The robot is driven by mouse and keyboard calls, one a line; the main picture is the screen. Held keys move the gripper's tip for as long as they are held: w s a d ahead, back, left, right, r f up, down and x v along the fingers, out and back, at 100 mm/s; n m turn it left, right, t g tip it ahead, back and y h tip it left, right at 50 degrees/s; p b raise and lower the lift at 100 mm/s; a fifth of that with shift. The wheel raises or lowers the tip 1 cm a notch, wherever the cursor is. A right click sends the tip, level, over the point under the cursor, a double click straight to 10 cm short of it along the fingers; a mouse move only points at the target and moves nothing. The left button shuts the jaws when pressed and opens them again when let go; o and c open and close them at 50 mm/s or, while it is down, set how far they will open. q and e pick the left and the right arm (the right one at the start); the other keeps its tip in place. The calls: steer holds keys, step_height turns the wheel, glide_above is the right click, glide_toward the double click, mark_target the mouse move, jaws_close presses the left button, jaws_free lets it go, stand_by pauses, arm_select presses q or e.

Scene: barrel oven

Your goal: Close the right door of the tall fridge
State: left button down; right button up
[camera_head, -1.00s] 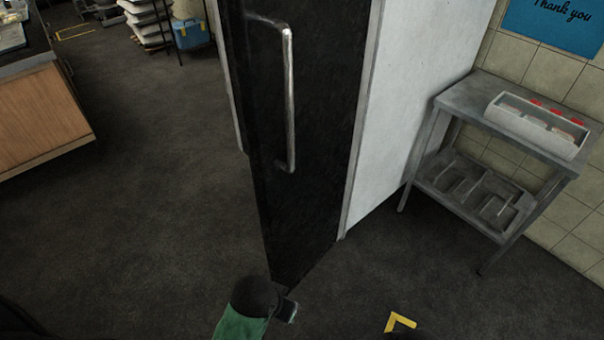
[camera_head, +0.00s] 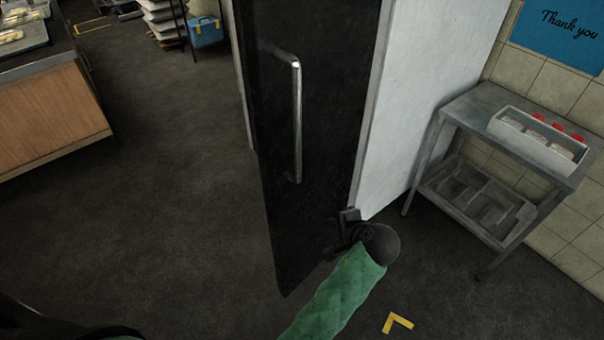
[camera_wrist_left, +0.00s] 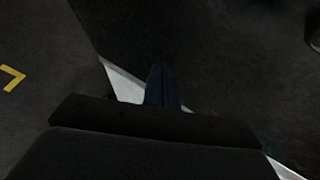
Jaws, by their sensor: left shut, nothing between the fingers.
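The right fridge door (camera_head: 318,110) is a tall black panel with an upright silver handle (camera_head: 297,120). It seems to stand out at an angle from the white fridge side (camera_head: 425,80), its lower left corner nearest me. How wide the gap is, I cannot tell. My left gripper (camera_head: 347,216), on a green-sleeved arm, is at the door's lower right edge, below and right of the handle. Its fingers (camera_wrist_left: 161,85) are shut and empty in the left wrist view, over the door's pale edge. Whether they touch it is unclear. My right gripper is out of view.
A metal table (camera_head: 470,105) with a white condiment box (camera_head: 537,140) stands right of the fridge. A wooden counter (camera_head: 45,115) is at the left. The dark floor between counter and door is clear. A yellow floor mark (camera_head: 397,323) lies at the bottom.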

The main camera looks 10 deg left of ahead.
arm_select(q)
step_height(320, 180, up, 8)
steer(key=d+m+t+y, duration=0.1)
steer(key=d+m+y, duration=0.1)
steer(key=m+y, duration=0.9)
steer(key=w+a+m+h+p, duration=0.1)
steer(key=w+a+p, duration=0.2)
steer(key=a, duration=0.3)
steer(key=w+a+h+p, duration=0.1)
steer(key=w+a+p, duration=0.2)
steer(key=a, duration=0.3)
steer(key=shift+a+r+m+p, duration=0.15)
steer(key=shift+a+m+p, duration=0.2)
steer(key=shift+a+m, duration=0.05)
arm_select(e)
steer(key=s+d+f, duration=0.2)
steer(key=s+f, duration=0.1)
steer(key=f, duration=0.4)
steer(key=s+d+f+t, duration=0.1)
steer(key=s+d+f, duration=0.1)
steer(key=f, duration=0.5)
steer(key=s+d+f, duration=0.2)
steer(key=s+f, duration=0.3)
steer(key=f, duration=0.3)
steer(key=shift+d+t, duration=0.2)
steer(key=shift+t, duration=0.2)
